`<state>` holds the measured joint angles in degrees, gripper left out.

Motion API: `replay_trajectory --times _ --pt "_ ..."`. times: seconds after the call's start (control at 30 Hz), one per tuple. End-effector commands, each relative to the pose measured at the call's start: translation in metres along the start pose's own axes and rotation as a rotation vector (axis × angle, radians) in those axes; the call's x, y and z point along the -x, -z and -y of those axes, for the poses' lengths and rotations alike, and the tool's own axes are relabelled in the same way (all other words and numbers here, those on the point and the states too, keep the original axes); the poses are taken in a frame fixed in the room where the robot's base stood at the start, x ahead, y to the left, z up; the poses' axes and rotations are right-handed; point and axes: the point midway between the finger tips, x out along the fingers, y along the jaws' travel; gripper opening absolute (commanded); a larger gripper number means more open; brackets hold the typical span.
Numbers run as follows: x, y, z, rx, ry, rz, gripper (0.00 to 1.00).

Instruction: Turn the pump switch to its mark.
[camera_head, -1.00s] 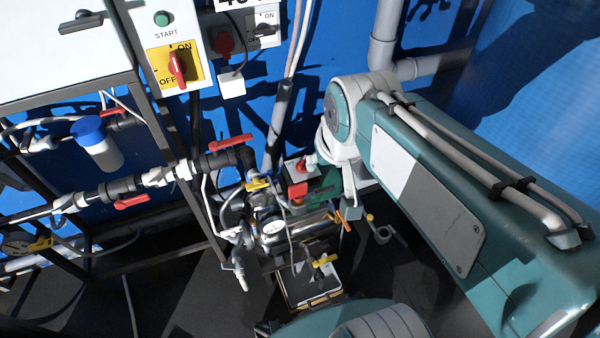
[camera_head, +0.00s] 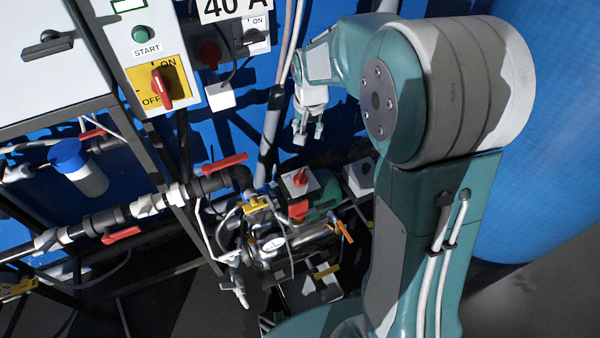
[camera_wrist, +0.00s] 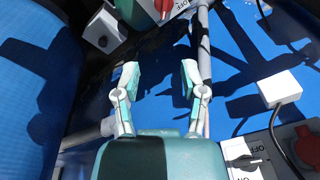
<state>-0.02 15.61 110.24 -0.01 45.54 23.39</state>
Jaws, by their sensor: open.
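A red rotary switch (camera_head: 301,177) sits on a small light-grey box (camera_head: 293,189) above the pump's green motor (camera_head: 323,205) in the head view. I take this as the pump switch. It also shows at the top edge of the wrist view as a red knob (camera_wrist: 163,8), partly cut off; its mark cannot be read. My gripper (camera_head: 308,136) is above the switch in the head view, apart from it. In the wrist view my gripper (camera_wrist: 160,84) has its two fingers spread wide with nothing between them.
A red ON/OFF switch (camera_head: 163,86) on a yellow plate and a green START button (camera_head: 140,34) are on the panel at left. A grey box (camera_head: 360,179) stands right of the pump switch. Pipes with red valve handles (camera_head: 220,164) lie left. A vertical pipe (camera_wrist: 204,45) runs behind my gripper.

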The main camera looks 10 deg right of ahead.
Motion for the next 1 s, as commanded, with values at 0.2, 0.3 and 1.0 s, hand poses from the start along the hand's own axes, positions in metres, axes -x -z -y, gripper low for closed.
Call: replay_trajectory --times 0.2,0.3,1.0 --pt "-0.061 0.021 0.009 -0.070 -0.027 0.057 0.54" --pt "-0.089 0.028 0.012 -0.102 -0.040 0.081 0.54" --pt "-0.199 0.032 0.014 -0.181 -0.073 0.135 0.54"
